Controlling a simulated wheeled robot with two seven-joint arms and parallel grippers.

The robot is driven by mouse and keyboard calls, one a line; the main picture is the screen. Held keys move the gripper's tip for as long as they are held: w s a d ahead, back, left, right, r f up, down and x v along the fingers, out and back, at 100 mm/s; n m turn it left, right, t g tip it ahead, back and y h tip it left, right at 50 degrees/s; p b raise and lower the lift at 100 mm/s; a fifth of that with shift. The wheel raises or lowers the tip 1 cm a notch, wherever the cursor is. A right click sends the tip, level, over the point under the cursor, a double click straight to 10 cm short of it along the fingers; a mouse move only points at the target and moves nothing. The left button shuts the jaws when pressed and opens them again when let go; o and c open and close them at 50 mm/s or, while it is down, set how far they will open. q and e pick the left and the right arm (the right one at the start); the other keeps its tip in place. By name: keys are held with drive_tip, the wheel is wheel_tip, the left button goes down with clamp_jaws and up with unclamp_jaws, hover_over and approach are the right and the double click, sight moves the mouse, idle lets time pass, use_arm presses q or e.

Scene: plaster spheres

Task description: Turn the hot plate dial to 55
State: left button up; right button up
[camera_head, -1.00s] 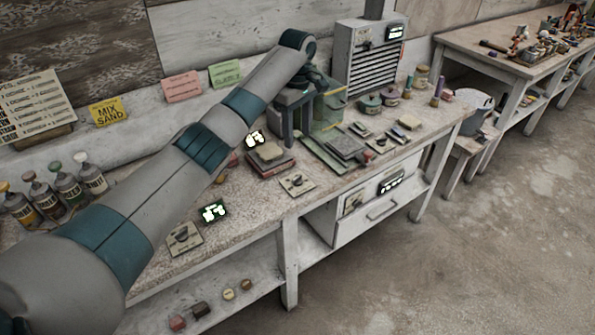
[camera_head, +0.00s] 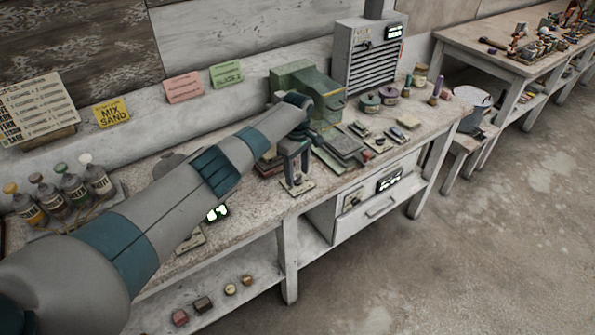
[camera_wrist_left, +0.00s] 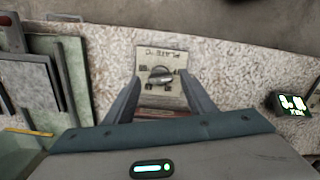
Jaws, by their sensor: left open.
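A small beige plate with a dark dial knob (camera_head: 297,186) lies near the front edge of the workbench. My left gripper (camera_head: 296,172) is open above this plate, pointing down. In the left wrist view its fingers (camera_wrist_left: 163,84) stand to either side of the knob, with nothing between them; whether they touch the plate I cannot tell. My right gripper is not in view.
A second dial plate (camera_head: 190,241) and a lit display (camera_head: 217,213) are partly hidden by my left arm. The display also shows in the left wrist view (camera_wrist_left: 292,104). Grey slabs (camera_head: 342,146) and a green box (camera_head: 318,90) stand beside the gripper. A drawer unit (camera_head: 378,205) sits below.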

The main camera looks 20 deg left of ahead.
use_arm(q)
drive_tip(key=shift+f, duration=0.2)
drive_tip(key=c, duration=1)
drive_tip(key=shift+c, duration=0.2)
